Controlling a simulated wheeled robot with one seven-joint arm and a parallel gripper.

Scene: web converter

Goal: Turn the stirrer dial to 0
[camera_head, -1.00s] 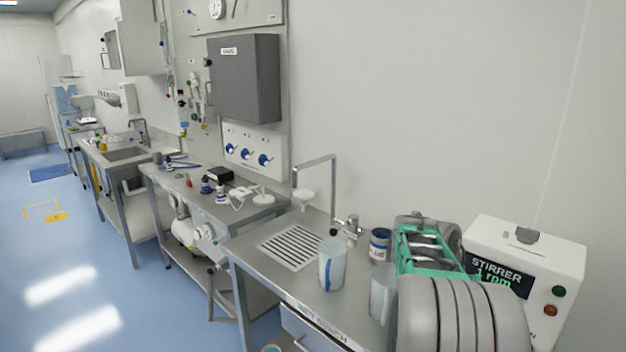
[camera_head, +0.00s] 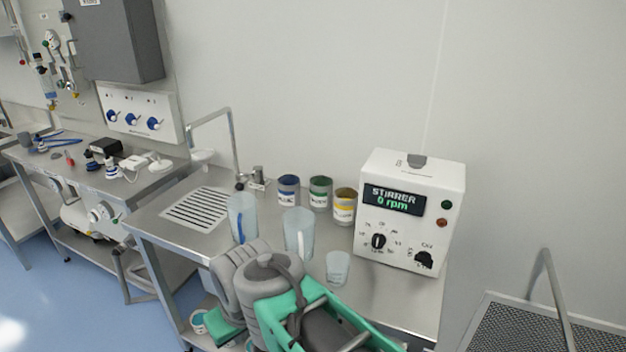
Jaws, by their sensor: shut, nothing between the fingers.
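The stirrer (camera_head: 410,208) is a white box at the right end of the steel bench. Its display (camera_head: 394,200) reads "STIRRER 0 rpm". A black dial (camera_head: 378,241) with a light pointer mark and small markings around it sits below the display. The mark looks roughly upright, but the labels are too small to read surely. A second black knob (camera_head: 424,259) is at the lower right of the front. My grey and green arm fills the bottom middle, apart from the dial in the picture. I cannot make out my gripper's fingers.
Three labelled cans, blue (camera_head: 288,190), green (camera_head: 320,194) and yellow (camera_head: 345,206), stand left of the stirrer. Jugs (camera_head: 242,217) (camera_head: 298,233) and a small beaker (camera_head: 338,268) stand in front. A tap (camera_head: 235,150) rises behind the drain grate (camera_head: 197,208). A mesh surface (camera_head: 520,325) lies at right.

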